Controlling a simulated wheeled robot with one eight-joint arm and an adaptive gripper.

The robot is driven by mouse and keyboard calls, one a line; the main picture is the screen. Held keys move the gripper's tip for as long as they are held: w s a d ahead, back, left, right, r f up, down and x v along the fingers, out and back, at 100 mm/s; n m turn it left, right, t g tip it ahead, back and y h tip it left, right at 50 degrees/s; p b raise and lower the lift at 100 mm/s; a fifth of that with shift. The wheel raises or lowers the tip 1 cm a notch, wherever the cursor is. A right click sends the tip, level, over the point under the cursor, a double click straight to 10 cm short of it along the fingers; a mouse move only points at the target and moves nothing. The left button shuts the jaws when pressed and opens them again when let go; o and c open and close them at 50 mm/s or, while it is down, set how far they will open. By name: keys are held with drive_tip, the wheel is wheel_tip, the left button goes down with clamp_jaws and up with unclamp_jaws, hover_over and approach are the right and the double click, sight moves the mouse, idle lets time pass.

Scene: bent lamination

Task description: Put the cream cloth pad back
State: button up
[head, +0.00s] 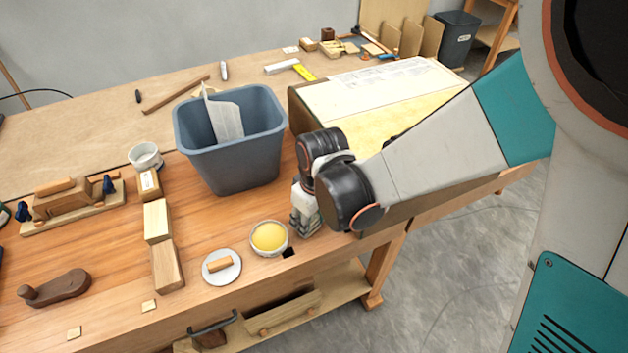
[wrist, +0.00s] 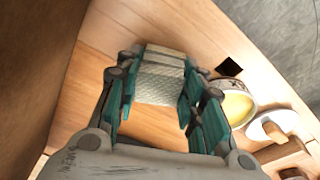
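The cream cloth pad (wrist: 160,82) is a pale, woven-textured block with bands along its far end. In the wrist view it sits between the teal fingers of my gripper (wrist: 159,95), which lie close against both its sides. My gripper looks shut on it. In the head view my gripper (head: 304,222) points down low over the bench's front edge, right of the bowl with yellow contents (head: 268,237). The pad is mostly hidden there by the fingers. I cannot tell whether the pad touches the bench.
The blue-grey bin (head: 235,150) stands behind and left of my gripper. A large box with a yellow top (head: 400,118) stands behind my arm. A white dish with a wooden piece (head: 222,267) lies left of the bowl. A dark square (head: 288,253) is at the bench edge.

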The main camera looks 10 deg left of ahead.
sight(314, 223)
drive_tip(key=o, duration=0.4)
drive_tip(key=r+p, duration=0.3)
drive_tip(key=r, duration=0.1)
drive_tip(key=s+d+r+p, duration=0.1)
drive_tip(key=r+p, duration=0.2)
drive_tip(key=r, duration=0.1)
drive_tip(key=r+p, duration=0.3)
drive_tip(key=r, duration=0.1)
drive_tip(key=shift+s+d+r, duration=0.15)
drive_tip(key=shift+d, duration=0.1)
